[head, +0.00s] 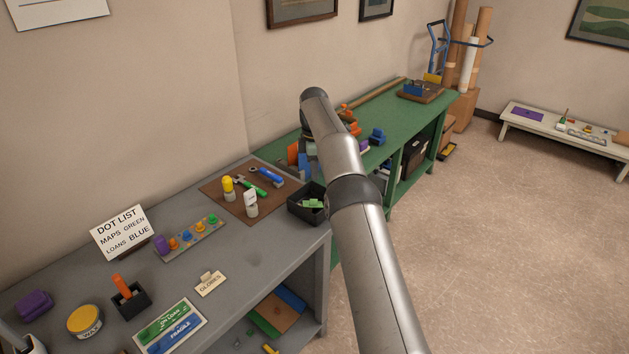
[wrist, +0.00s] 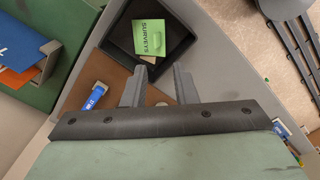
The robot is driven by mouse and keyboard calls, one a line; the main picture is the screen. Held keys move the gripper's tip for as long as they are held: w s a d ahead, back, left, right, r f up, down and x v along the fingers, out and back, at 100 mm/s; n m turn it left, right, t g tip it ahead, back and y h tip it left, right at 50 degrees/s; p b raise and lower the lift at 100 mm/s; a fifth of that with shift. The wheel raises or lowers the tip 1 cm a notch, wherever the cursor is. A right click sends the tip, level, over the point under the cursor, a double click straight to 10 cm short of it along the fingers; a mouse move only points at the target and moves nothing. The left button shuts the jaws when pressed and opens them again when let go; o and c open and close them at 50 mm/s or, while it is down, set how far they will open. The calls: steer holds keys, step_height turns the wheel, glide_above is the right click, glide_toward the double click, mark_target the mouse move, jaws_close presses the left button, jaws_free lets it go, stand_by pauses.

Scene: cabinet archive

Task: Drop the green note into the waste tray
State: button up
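The green note (head: 313,203) lies inside a small black tray (head: 308,217) at the end of the grey bench. In the wrist view the note (wrist: 148,37) reads "SURVEYS" and lies on the floor of the dark tray (wrist: 182,45), with a pale piece beside its lower edge. My gripper (wrist: 159,70) is open, its fingers apart with nothing between them. It points toward the tray and is apart from the note. In the head view my arm mostly hides my gripper.
A brown mat (head: 222,205) with tools and small bottles lies left of the tray. A green bench (head: 400,115) with orange and blue items stands behind. A sign (head: 122,232), a peg strip (head: 188,242) and a wax tin (head: 85,321) sit along the grey bench.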

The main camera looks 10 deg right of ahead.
steer(key=s+r+m, duration=0.4)
steer(key=s+r, duration=0.3)
steer(key=s, duration=0.3)
steer(key=s+r+m, duration=0.5)
steer(key=s+r, duration=0.1)
steer(key=s, duration=0.4)
steer(key=s+f+m, duration=0.4)
steer(key=s, duration=1.1)
steer(key=s+f+m+t, duration=0.1)
steer(key=s+f+m, duration=0.3)
steer(key=s, duration=1.1)
steer(key=shift+s+f, duration=0.2)
